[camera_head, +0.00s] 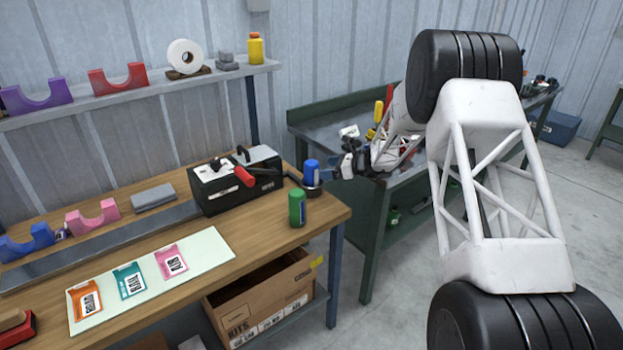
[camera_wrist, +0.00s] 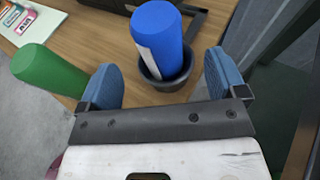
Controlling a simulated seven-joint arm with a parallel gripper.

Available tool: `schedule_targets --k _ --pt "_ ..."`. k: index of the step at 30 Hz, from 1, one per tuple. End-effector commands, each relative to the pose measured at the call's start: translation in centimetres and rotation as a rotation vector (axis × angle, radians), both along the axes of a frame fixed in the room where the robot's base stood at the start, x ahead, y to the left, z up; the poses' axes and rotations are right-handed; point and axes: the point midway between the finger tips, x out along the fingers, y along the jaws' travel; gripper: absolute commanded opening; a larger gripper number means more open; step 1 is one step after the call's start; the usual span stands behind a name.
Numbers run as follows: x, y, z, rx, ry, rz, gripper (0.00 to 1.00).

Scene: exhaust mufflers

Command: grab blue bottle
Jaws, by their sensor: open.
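The blue bottle (camera_head: 311,172) stands near the right end of the wooden workbench, in a dark round holder. In the wrist view the blue bottle (camera_wrist: 158,38) shows a white label on its side and sits in the dark cup-like holder (camera_wrist: 165,82). My gripper (camera_wrist: 163,82) is open, with one blue finger pad to each side of the bottle's line and the bottle ahead of and partly between them. In the head view my gripper (camera_head: 333,172) is just right of the bottle. No contact with it is visible.
A green bottle (camera_head: 297,208) stands close by; in the wrist view the green bottle (camera_wrist: 48,68) is beside the left finger. A black toolbox (camera_head: 238,182) with a red handle is left of the blue bottle. The wooden bench (camera_head: 335,210) ends just to the right.

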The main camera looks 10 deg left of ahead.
Motion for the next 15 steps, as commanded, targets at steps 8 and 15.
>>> schedule_targets --k 8,15 --pt "0.3 1.9 -0.6 0.0 0.0 0.002 0.9" --pt "0.3 1.9 -0.6 0.0 -0.001 0.001 0.9"
